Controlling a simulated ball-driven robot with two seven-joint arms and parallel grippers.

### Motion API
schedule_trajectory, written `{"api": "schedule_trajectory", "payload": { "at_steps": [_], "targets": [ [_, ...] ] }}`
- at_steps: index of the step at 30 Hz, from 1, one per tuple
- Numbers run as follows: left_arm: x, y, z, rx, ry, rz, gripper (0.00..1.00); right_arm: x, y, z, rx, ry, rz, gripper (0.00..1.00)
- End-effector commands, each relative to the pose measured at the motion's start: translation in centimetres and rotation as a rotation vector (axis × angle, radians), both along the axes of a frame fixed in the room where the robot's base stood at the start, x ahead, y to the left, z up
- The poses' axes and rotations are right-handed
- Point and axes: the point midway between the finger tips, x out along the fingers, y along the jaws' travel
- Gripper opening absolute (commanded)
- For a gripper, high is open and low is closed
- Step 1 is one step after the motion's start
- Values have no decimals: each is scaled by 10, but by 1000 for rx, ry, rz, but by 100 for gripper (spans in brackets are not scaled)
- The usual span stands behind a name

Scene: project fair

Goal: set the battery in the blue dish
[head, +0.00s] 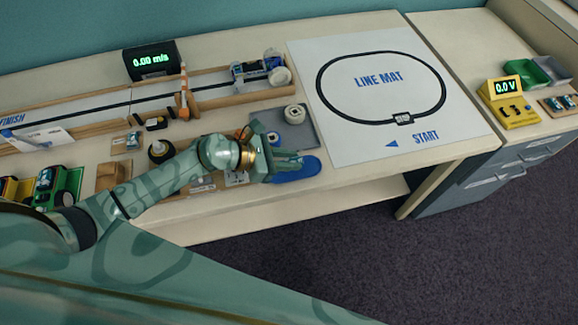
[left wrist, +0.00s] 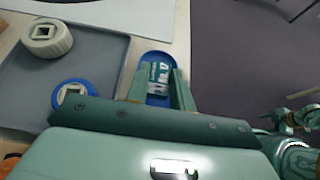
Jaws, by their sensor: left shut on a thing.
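The blue dish (head: 297,172) is a rounded blue tray at the front edge of the table. It also shows in the left wrist view (left wrist: 153,58). My left gripper (head: 299,160) is over the dish, with its fingers pointing along it. In the left wrist view the gripper (left wrist: 159,85) is shut on the battery (left wrist: 158,72), a small block with a pale label and dark print. The battery is over or within the dish outline; I cannot tell whether it touches the bottom. In the head view the fingers hide the battery.
A grey tray (head: 299,127) beside the dish holds a pale spool (head: 294,114) and a blue-rimmed spool (left wrist: 71,91). The line mat (head: 375,85) lies behind to the right. A wooden track and small parts fill the left. The table's front edge is close to the dish.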

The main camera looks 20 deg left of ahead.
Motion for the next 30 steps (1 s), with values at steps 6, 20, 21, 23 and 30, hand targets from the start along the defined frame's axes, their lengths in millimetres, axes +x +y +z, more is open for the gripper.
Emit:
{"api": "schedule_trajectory", "payload": {
  "at_steps": [6, 20, 21, 23, 30],
  "targets": [
    [-2, 0, -27, 0, 4, 0, 1, -6, -2, -14, -2, 14, 1, 60],
    [-2, 0, -28, 1, 2, 0, 32, -6, -3, -14, -4, 15, 1, 60],
    [-2, 0, -28, 1, 2, 0, 32, -6, -3, -14, -4, 15, 1, 60],
    [-2, 0, -28, 1, 2, 0, 32, -6, -3, -14, -4, 15, 1, 60],
    [-10, 12, -17, 3, 2, 0, 32, -4, -3, -9, -4, 8, 1, 60]
  ]
}}
